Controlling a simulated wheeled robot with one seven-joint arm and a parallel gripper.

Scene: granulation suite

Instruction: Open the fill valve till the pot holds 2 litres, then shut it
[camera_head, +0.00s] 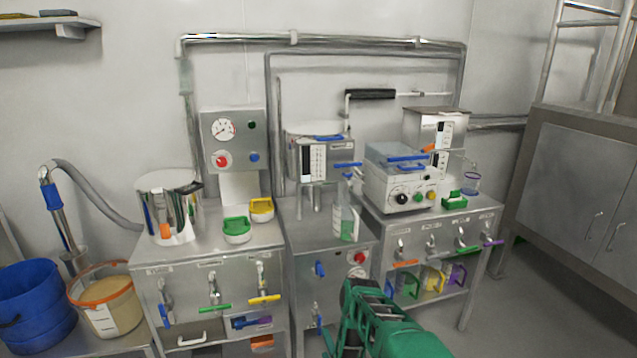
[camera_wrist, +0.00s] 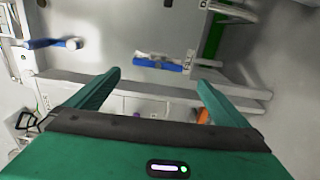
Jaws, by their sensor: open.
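A steel pot (camera_head: 306,158) with a black-and-white level scale stands raised on the middle cabinet, with blue handles (camera_head: 347,165) at its right side. I cannot read its level. The cabinet front has a blue-handled valve (camera_head: 319,268) and a lower one (camera_head: 318,320); I cannot tell which valve is the fill valve. My green gripper (camera_head: 347,285) is in front of this cabinet, right of those valves. In the wrist view my gripper (camera_wrist: 158,80) is open with nothing between its fingers. A blue handle (camera_wrist: 158,65) shows beyond the fingertips, and another blue handle (camera_wrist: 55,43) lies further left.
A shiny open pot (camera_head: 160,212) stands on the left bench, whose front carries several coloured valve handles. A white instrument (camera_head: 385,185) sits on the right bench above more taps. A blue bucket (camera_head: 35,305) and an orange-rimmed bucket (camera_head: 110,315) stand at lower left.

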